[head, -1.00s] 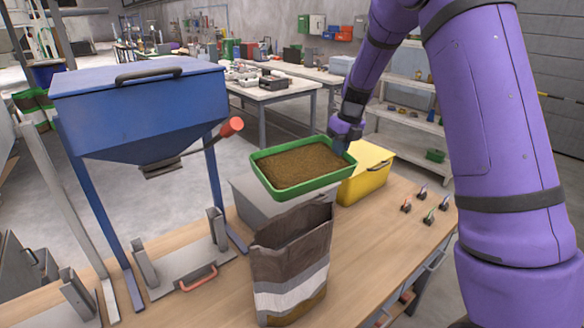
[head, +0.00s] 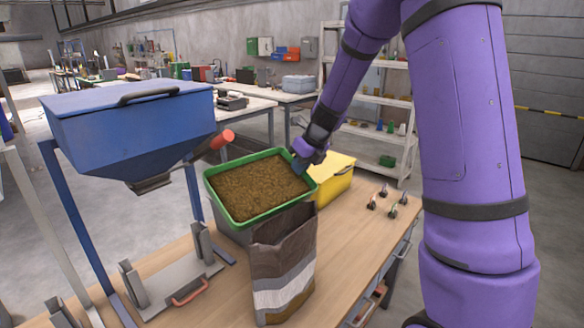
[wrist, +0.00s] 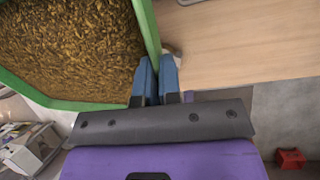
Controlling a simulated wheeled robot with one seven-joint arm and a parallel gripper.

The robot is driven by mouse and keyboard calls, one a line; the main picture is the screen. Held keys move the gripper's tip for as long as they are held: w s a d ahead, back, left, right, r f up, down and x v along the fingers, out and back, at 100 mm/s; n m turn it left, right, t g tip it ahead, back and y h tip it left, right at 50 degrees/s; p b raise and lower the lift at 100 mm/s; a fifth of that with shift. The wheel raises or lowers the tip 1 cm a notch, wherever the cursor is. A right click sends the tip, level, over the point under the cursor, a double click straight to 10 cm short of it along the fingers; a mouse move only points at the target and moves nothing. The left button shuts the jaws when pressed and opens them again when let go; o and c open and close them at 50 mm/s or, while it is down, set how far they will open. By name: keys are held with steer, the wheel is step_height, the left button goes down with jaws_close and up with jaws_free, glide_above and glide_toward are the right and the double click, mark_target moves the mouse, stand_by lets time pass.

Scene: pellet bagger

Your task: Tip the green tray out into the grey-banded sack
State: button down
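The green tray (head: 216,207) is full of brown pellets (head: 258,188) and is held in the air, its surface leaning towards the head camera. In the head view it hangs behind and to the left of the sack's mouth. My gripper (head: 298,166) holds its right-hand rim; the wrist view shows the blue fingers (wrist: 155,82) closed on the green rim (wrist: 147,25). The grey-banded sack (head: 283,282), brown with pale grey bands, stands upright on the bench with its top open. The tray's near corner appears close to the sack's top edge; the gap is unclear.
A blue hopper (head: 130,130) with a red-ended lever (head: 221,139) stands left of the tray. A yellow box (head: 333,183) sits behind the sack, and a grey container (head: 232,233) is partly hidden under the tray. Small clips (head: 393,211) lie on the wooden bench (head: 350,250).

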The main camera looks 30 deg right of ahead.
mark_target(307, 173)
steer(key=shift+s+d+r+t+y, duration=0.2)
steer(key=shift+s+r+t, duration=0.15)
steer(key=shift+s+t, duration=0.4)
steer(key=shift+s+d+r+t+y, duration=0.2)
steer(key=shift+s+r+t, duration=0.1)
steer(key=shift+s+t, duration=0.4)
steer(key=shift+s+d+r+n+t+y, duration=0.1)
steer(key=shift+s+r+n+t+y, duration=0.2)
steer(key=shift+t, duration=0.5)
steer(key=shift+s+d+r+t+y, duration=0.1)
steer(key=shift+s+t, duration=0.3)
steer(key=shift+t, duration=0.35)
steer(key=shift+s+d+f+t+y, duration=0.1)
steer(key=shift+s+t+y, duration=0.2)
steer(key=shift+s+t, duration=0.35)
steer(key=shift+s+d+t+y, duration=0.1)
steer(key=shift+s+t+y, duration=0.25)
steer(key=shift+t, duration=0.6)
